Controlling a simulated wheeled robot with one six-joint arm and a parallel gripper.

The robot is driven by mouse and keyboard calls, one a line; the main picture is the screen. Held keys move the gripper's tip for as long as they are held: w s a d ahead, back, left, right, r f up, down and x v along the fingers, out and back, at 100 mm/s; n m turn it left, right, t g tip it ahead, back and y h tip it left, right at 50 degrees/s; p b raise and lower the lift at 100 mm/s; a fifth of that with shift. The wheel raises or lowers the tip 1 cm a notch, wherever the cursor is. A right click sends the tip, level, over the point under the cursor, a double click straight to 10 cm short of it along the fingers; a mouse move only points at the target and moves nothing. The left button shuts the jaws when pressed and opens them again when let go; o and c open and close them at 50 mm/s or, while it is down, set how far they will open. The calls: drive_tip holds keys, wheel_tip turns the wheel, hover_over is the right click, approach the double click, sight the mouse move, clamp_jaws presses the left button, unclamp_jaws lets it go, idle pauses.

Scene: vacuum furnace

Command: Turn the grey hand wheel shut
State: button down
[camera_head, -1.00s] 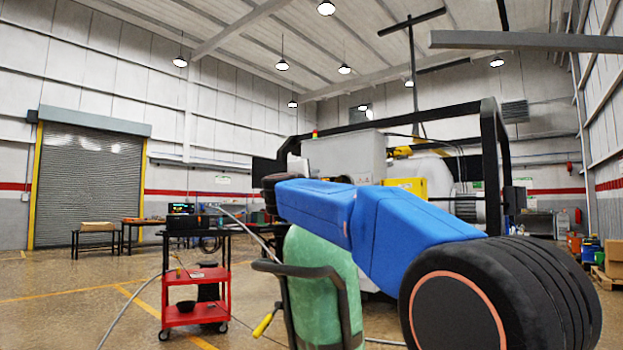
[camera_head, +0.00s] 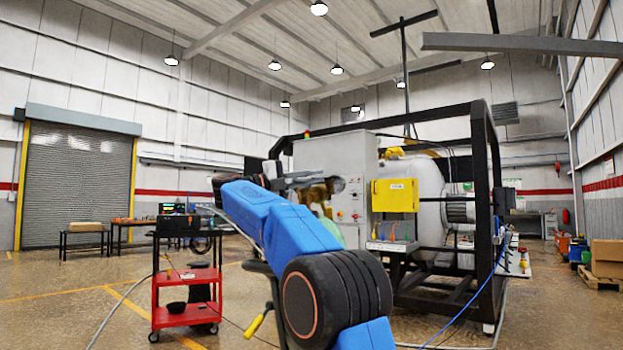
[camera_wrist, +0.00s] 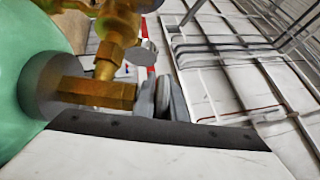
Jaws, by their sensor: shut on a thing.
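In the head view my gripper (camera_head: 325,184) is at the brass valve (camera_head: 318,197) on top of the green gas cylinder (camera_head: 355,236), which my arm mostly hides. In the wrist view the green cylinder (camera_wrist: 30,45) lies across the left, with its grey collar and the brass valve body (camera_wrist: 95,92) beside it. The grey hand wheel (camera_wrist: 163,97) shows nearly edge-on at the end of the brass body, between the grey jaws of my gripper (camera_wrist: 164,100). The jaws are shut on it. Its face and turn position are hidden.
The furnace cabinet (camera_head: 343,160) and black frame (camera_head: 483,190) stand behind the cylinder. A yellow box (camera_head: 395,195) hangs beside the cabinet. A red trolley (camera_head: 186,297) stands at left. A blue hose (camera_head: 468,310) crosses the floor at right. Floor at far left is open.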

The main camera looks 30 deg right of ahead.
drive_tip(key=shift+s+a+f+m+g+y, duration=0.1)
drive_tip(key=shift+s+m+g+y, duration=0.15)
drive_tip(key=shift+m+g+y, duration=0.6)
drive_tip(key=shift+s+a+m+g+y, duration=0.1)
drive_tip(key=shift+s+m+g+y, duration=0.2)
drive_tip(key=shift+m+g, duration=1)
drive_tip(key=shift+n+g+y, duration=0.25)
drive_tip(key=shift+g, duration=0.1)
drive_tip(key=c, duration=1.8)
unclamp_jaws()
drive_tip(key=shift+d, duration=0.1)
drive_tip(key=shift+w, duration=0.1)
